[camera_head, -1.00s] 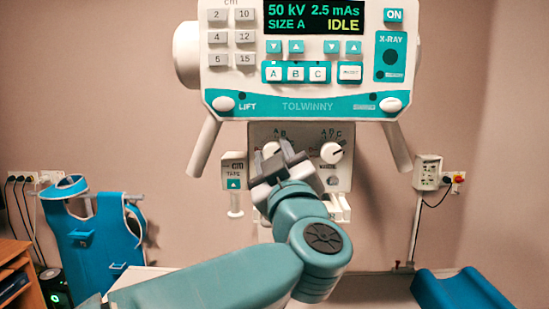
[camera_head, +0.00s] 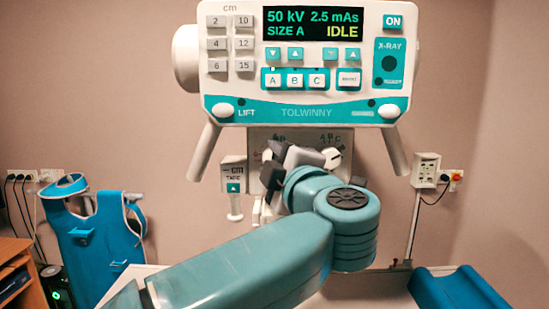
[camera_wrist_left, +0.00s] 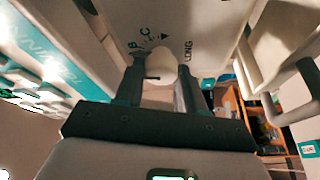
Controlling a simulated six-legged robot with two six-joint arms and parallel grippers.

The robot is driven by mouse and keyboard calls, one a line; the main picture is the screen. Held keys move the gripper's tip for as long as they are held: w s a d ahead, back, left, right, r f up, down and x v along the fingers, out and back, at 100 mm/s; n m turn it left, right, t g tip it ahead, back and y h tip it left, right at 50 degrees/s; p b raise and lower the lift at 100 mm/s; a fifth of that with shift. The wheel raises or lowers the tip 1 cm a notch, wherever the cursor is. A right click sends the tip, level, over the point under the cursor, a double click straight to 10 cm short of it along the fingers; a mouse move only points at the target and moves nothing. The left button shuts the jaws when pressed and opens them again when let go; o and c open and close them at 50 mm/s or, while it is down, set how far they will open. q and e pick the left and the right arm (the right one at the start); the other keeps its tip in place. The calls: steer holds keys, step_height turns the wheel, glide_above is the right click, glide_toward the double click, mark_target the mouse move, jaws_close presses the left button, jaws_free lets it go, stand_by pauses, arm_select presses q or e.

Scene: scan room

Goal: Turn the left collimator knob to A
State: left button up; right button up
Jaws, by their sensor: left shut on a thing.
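The left collimator knob (camera_wrist_left: 160,66) is a white round knob on the collimator panel (camera_head: 315,138) under the console. In the left wrist view it sits between the two dark fingers of my left gripper (camera_wrist_left: 160,88), which is shut on it. A short dark mark shows on the knob. The letters B and C and the word LONG show beside it; the A is out of sight there. In the head view my left gripper (camera_head: 271,163) covers most of this knob. The right collimator knob (camera_head: 332,158) is white and partly covered by my gripper.
The console (camera_head: 300,105) hangs above, its display reading IDLE and SIZE A, with slanted handles (camera_head: 204,150) (camera_head: 394,150) on both sides. A tape unit (camera_head: 234,175) is left of the panel. Blue aprons (camera_head: 95,235) hang at left; a blue cushion (camera_head: 455,290) lies at right.

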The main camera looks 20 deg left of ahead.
stand_by(0.4)
arm_select(q)
steer(key=o, duration=1)
steer(key=shift+w, duration=0.15)
steer(key=shift+o, duration=0.2)
steer(key=shift+s+d, duration=0.15)
steer(key=shift+s, duration=0.15)
steer(key=b+v, duration=0.4)
steer(key=v, duration=1.1)
steer(key=shift+d, duration=0.3)
